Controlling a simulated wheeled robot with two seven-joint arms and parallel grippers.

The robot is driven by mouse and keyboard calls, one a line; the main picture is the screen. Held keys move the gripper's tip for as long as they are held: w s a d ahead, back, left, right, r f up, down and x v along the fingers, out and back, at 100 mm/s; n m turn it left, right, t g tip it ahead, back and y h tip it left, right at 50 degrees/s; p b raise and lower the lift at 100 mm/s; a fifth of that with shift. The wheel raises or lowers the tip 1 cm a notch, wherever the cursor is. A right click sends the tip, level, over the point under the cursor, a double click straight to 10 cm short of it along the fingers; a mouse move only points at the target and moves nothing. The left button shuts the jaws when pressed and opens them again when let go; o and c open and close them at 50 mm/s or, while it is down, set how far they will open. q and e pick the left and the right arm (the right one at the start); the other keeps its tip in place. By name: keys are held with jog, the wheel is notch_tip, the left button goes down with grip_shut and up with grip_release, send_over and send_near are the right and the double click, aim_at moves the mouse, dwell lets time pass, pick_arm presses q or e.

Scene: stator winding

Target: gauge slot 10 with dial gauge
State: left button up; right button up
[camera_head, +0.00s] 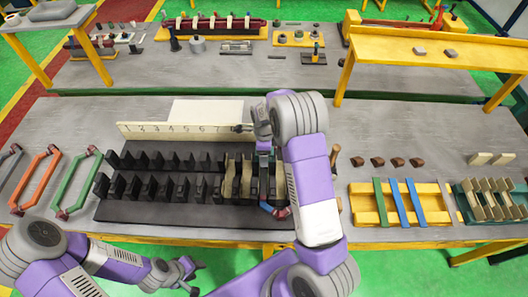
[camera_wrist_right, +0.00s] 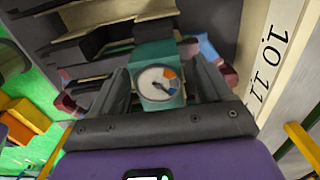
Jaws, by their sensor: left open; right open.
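The dial gauge (camera_wrist_right: 158,84), a teal block with a round white face, stands between the two fingers of my right gripper (camera_wrist_right: 160,80) in the right wrist view. These fingers are open. In the head view my right gripper (camera_head: 264,143) is above the right part of the black stator block (camera_head: 150,210), and my arm hides the slots to its right. The white number board (camera_head: 180,131) stands behind the stator; 10 and 11 show on it in the wrist view (camera_wrist_right: 270,65). My left gripper (camera_head: 188,275) is open and empty in front of the table.
Orange (camera_head: 40,178) and green (camera_head: 78,183) coils lie left of the stator. A yellow tray (camera_head: 368,213) with blue and green strips and a green rack (camera_head: 468,200) stand at the right. Small brown blocks (camera_head: 377,161) lie behind them. A second bench is farther back.

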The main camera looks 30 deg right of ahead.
notch_tip(320, 180, up, 8)
jog(key=shift+f, duration=0.2)
